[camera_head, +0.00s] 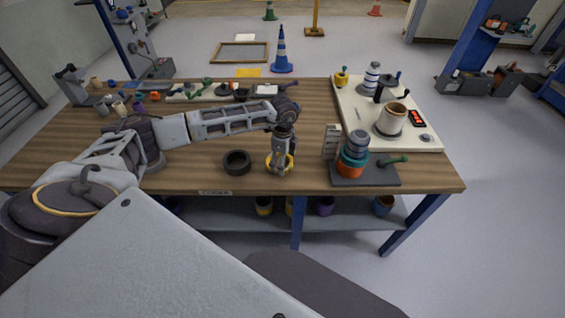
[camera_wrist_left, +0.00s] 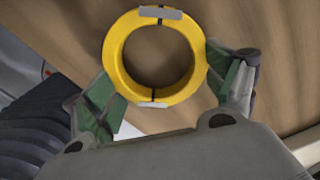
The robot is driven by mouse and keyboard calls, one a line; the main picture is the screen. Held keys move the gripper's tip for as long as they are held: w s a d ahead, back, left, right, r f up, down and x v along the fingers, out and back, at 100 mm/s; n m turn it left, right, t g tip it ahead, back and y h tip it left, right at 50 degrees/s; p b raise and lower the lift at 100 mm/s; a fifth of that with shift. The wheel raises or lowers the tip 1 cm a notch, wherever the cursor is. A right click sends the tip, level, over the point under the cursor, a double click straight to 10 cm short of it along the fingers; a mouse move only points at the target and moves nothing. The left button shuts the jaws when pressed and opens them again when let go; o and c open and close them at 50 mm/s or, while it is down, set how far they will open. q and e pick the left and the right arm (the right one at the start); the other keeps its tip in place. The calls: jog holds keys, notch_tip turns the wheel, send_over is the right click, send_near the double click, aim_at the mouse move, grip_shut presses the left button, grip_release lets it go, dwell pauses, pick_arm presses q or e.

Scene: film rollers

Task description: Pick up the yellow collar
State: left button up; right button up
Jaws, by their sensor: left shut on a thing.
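The yellow collar (camera_head: 269,164) is at the front middle of the wooden table, partly hidden behind my left gripper (camera_head: 281,167). My left gripper points down and is shut on the collar. In the left wrist view the collar (camera_wrist_left: 114,58) is a thick yellow ring with grey clips at top and bottom. The green-padded fingers of my left gripper (camera_wrist_left: 160,88) press its outer sides. I cannot tell whether the collar touches the table. My right gripper is not in view.
A black ring (camera_head: 237,162) lies just left of the collar. A white panel (camera_head: 360,112) with parts lies behind.

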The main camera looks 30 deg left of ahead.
pick_arm(q)
jog(key=shift+r, duration=0.5)
notch_tip(320, 180, up, 8)
jog(key=shift+r, duration=0.2)
dwell(0.3)
jog(key=shift+r, duration=0.1)
